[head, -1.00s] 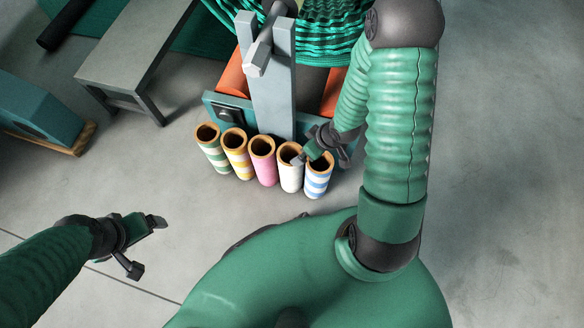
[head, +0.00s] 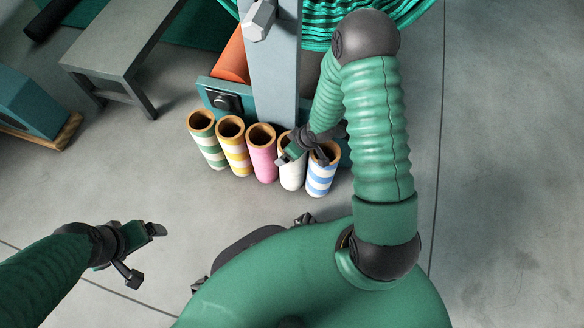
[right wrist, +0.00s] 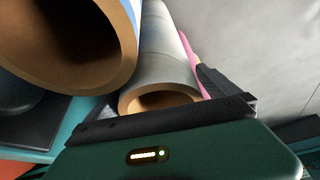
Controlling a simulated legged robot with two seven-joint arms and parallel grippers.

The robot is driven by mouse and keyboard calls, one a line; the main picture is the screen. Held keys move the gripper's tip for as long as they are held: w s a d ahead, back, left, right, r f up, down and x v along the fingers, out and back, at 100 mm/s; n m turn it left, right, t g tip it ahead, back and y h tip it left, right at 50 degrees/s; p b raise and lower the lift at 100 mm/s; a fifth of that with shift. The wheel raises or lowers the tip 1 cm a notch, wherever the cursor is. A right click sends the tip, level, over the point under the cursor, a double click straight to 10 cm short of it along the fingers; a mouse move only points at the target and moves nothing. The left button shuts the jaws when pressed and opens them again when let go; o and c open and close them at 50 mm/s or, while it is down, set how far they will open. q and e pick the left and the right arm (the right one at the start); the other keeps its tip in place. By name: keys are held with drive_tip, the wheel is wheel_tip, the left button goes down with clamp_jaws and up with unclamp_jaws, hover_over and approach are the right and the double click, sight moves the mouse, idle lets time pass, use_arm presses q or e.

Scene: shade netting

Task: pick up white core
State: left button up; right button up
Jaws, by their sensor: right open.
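The white core (head: 291,177) stands upright in a row of cores in the head view, its top partly hidden by my right gripper (head: 302,157). My right gripper is open over its top end, one finger towards the pink core (head: 262,160) and one towards the blue-striped core (head: 321,178). In the right wrist view the white core (right wrist: 167,55) shows with its brown open end close to the gripper body; a dark finger (right wrist: 213,82) is on its right. I cannot tell whether they touch. My left gripper (head: 146,254) is open and empty, low at the left.
Yellow-striped (head: 234,152) and green-striped (head: 206,145) cores complete the row. The blue-striped core (right wrist: 130,20) is close on the left in the wrist view. A grey post (head: 275,75) stands behind the row. A grey bench (head: 112,50) is at upper left. The floor in front is clear.

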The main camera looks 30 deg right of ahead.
drive_tip(key=shift+d, duration=0.15)
drive_tip(key=c, duration=1.9)
drive_tip(key=shift+c, duration=0.5)
drive_tip(key=shift+r+p, duration=0.15)
drive_tip(key=shift+p, duration=0.15)
